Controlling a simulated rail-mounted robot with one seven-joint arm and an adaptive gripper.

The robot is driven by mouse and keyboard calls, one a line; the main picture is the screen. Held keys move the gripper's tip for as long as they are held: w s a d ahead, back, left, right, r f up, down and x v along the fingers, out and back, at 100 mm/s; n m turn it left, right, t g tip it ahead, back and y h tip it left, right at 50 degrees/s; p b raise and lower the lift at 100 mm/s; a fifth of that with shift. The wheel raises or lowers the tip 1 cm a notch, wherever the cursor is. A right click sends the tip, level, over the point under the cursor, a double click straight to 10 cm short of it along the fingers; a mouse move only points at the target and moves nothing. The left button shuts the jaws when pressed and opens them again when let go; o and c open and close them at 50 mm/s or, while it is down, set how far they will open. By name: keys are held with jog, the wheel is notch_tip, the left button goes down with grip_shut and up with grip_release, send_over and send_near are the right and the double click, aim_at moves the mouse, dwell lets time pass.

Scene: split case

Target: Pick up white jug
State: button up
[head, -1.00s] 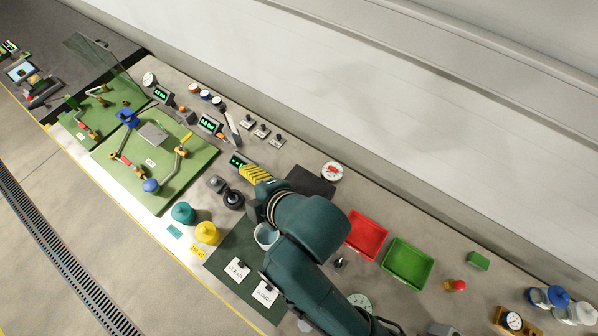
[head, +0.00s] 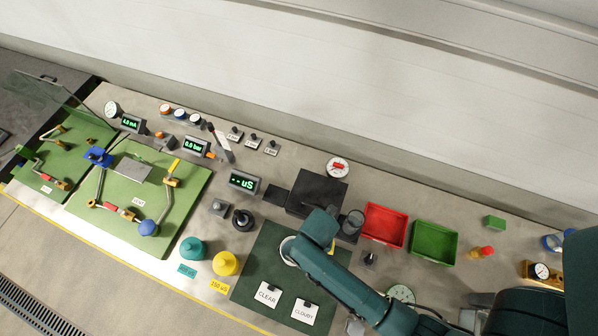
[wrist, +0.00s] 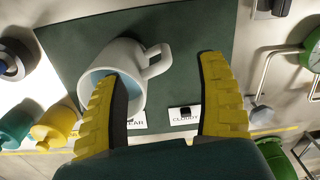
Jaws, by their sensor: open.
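The white jug (wrist: 127,57) stands on a dark green mat (wrist: 70,40), with a bluish inside and its handle towards the right in the wrist view. In the head view the jug (head: 287,251) is partly covered by my arm. My gripper (wrist: 160,68) is open, with two yellow ribbed fingers. The left finger overlaps the jug's mouth; I cannot tell whether it is inside or above it. The right finger is on the far side of the handle, apart from it. The handle shows between the fingers. In the head view the fingers are mostly hidden by my arm.
CLEAR (head: 267,294) and CLOUDY (head: 305,311) cards lie on the mat's front. Teal (head: 192,249) and yellow (head: 226,264) bottles stand to its left. A black box (head: 316,190) is behind. Red (head: 384,226) and green (head: 433,243) trays are to the right.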

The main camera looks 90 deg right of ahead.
jog(key=f, duration=0.4)
jog(key=shift+w+a+f, duration=0.15)
jog(key=shift+w+a, duration=0.2)
jog(key=shift+f, duration=0.45)
jog(key=shift+c, duration=0.4)
jog(key=c, duration=1.2)
